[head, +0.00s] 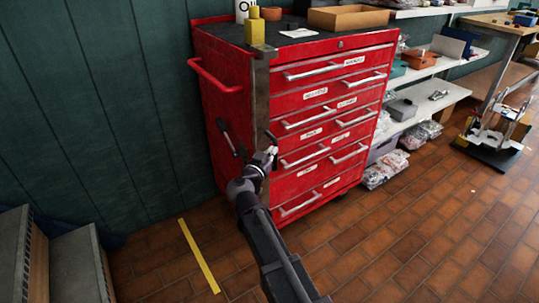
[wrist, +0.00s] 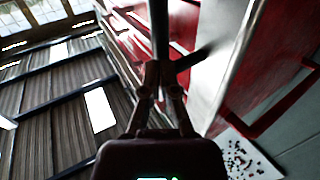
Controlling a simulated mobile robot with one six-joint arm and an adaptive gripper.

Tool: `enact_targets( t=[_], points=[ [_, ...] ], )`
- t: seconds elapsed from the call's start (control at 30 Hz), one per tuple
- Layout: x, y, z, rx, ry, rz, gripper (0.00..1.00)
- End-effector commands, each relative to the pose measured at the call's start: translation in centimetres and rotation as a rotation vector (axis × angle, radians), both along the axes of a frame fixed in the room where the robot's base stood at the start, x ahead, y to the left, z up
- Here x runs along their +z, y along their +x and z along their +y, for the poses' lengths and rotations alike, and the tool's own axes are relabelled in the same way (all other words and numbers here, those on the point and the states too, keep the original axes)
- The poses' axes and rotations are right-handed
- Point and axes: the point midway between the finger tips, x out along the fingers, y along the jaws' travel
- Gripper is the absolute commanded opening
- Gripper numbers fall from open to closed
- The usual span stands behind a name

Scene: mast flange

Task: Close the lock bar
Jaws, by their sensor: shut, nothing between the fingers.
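The lock bar (head: 262,95) is a grey upright metal strip along the left front edge of the red tool cabinet (head: 335,115). Its lower part is partly hidden behind my arm. In the wrist view, a pale grey upright face (wrist: 212,62), probably the lock bar, stands to the right of the fingers. A dark rod with a short side branch (wrist: 192,58) shows just beyond the fingertips; I cannot tell if they touch it. My gripper (head: 268,150) is shut and empty, close to the lower part of the bar; its fingers also show in the wrist view (wrist: 161,78).
A red side handle (head: 215,78) juts from the cabinet's left side. A yellow block (head: 256,28) stands at its top left corner. An open carton (head: 348,17) lies on top. Shelves with bins are at right. A yellow strip (head: 199,256) marks the clear tiled floor.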

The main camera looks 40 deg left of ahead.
Motion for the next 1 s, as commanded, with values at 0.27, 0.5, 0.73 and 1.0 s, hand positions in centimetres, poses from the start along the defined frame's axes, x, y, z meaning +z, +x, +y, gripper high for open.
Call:
enact_targets(
  t=[0.27,0.5,0.73,1.0],
  points=[
    [0.0,0.0,0.0,0.0,0.0,0.0,0.0],
    [0.0,1.6,0.3,-0.001,0.0,0.0,0.0],
    [0.1,1.9,0.3,-0.005,-0.001,-0.003,0.0],
    [0.1,1.7,0.0,-0.008,-0.002,-0.004,0.0]
  ],
)
